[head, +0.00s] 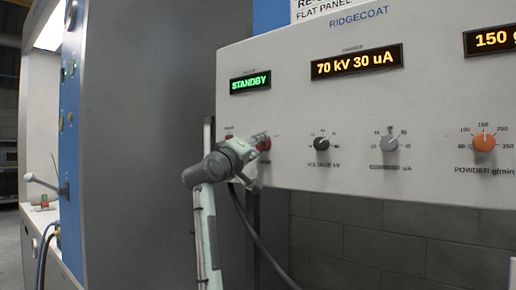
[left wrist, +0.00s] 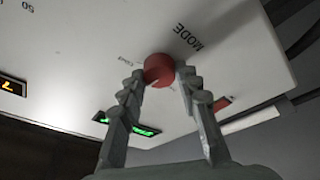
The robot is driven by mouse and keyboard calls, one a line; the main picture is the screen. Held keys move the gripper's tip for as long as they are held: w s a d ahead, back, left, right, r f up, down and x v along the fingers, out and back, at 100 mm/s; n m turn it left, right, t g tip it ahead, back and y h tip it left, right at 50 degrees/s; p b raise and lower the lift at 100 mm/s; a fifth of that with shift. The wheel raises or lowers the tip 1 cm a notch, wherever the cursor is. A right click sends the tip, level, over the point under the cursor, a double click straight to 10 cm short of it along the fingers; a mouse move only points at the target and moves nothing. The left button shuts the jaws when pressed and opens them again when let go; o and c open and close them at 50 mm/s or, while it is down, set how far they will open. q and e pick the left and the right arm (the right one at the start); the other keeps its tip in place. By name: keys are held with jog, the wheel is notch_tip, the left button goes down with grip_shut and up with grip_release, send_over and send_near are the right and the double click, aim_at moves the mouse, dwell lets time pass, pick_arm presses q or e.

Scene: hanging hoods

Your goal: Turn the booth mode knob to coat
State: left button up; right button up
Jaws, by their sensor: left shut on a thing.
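The red mode knob (left wrist: 159,70) sits on the white control panel (left wrist: 225,40), beside the printed word MODE in the left wrist view. My left gripper (left wrist: 163,79) is shut on the knob, with one finger on each side of it. In the head view the left gripper (head: 259,146) reaches the panel's lower left, and the red knob (head: 265,144) shows partly behind its fingers. The knob's position labels are mostly hidden or too small to read. A green display (head: 250,83) above reads STANDBY. My right gripper is not in view.
To the right on the panel are a black voltage knob (head: 321,143), a grey knob (head: 390,143) and an orange powder knob (head: 484,142). An amber display (head: 357,62) reads 70 kV 30 uA. A dark cable hangs below the panel. A grey booth wall (head: 140,130) stands at left.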

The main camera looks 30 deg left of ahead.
pick_arm(q)
jog(key=m, duration=0.2)
jog(key=m+h+b, duration=0.1)
jog(key=m, duration=0.1)
jog(key=shift+a+f+t, duration=0.15)
jog(key=shift+f+t, duration=0.05)
jog(key=shift+t, duration=0.2)
jog(key=shift+a+r+m+h+b, duration=0.15)
jog(key=shift+m+h, duration=0.7)
jog(key=shift+m, duration=0.9)
jog(key=shift+d+f+m+h+b, duration=0.1)
jog(key=shift+m+h+b, duration=0.2)
jog(key=shift+m+h, duration=0.95)
jog(key=shift+a+r+m+h+b, duration=0.15)
jog(key=shift+m+h, duration=0.25)
jog(key=shift+m, duration=1.8)
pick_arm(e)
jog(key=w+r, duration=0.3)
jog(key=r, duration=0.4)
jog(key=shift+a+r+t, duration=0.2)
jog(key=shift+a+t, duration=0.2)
pick_arm(q)
jog(key=shift+d+m, duration=0.1)
jog(key=shift+m, duration=0.2)
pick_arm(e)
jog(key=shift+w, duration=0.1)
pick_arm(q)
jog(key=o, duration=1.2)
jog(key=shift+c, duration=0.2)
